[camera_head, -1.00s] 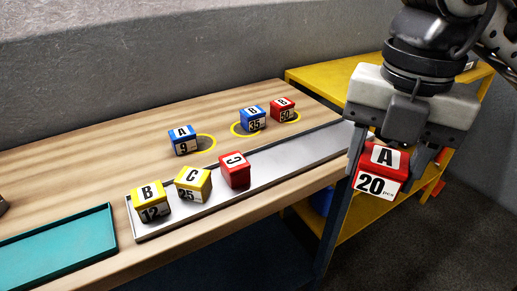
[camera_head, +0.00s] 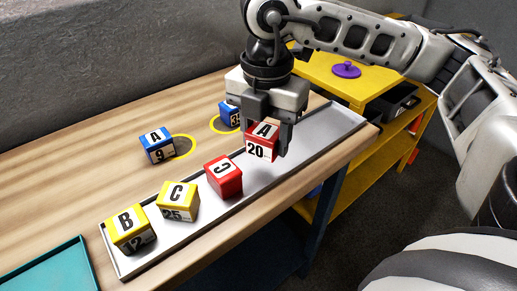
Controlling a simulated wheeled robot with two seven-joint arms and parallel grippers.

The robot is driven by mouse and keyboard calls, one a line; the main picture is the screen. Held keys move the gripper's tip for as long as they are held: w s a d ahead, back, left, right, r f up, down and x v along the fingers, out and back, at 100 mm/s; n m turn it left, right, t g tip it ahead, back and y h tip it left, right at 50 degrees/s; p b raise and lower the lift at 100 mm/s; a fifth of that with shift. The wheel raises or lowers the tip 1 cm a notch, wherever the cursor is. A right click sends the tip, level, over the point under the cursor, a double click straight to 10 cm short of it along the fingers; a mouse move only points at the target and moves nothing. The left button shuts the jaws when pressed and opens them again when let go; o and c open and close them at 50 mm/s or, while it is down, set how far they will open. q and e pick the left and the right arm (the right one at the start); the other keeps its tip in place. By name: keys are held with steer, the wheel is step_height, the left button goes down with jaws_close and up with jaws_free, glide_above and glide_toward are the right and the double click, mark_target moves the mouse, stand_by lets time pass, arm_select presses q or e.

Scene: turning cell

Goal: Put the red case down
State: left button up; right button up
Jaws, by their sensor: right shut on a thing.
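My right gripper (camera_head: 268,118) is shut on the red case (camera_head: 262,142), which is marked A 20. It holds the case over the grey tray (camera_head: 325,122), to the right of another red case (camera_head: 224,177) standing in that tray. I cannot tell whether the held case touches the tray. Two yellow cases stand further left in the tray, one marked C 25 (camera_head: 178,202) and one marked B 12 (camera_head: 128,229). My left gripper is not in view.
A blue case (camera_head: 157,146) marked A 9 stands beside a yellow ring (camera_head: 182,146). Another blue case (camera_head: 229,113), partly hidden by my gripper, stands behind. A teal tray (camera_head: 50,275) lies at lower left. A yellow shelf (camera_head: 330,78) with a purple knobbed object (camera_head: 346,69) stands at right.

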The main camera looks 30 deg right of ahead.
mark_target(258, 166)
steer(key=shift+w+a+f, duration=0.1)
steer(key=shift+w+f, duration=0.35)
steer(key=shift+f, duration=0.1)
steer(key=f, duration=0.3)
steer(key=shift+w+f, duration=0.15)
steer(key=shift+w, duration=0.15)
steer(key=shift+f, duration=0.2)
steer(key=shift+f, duration=0.25)
steer(key=o, duration=0.8)
steer(key=shift+r, duration=0.1)
step_height(258, 166, up, 12)
steer(key=shift+r, duration=0.2)
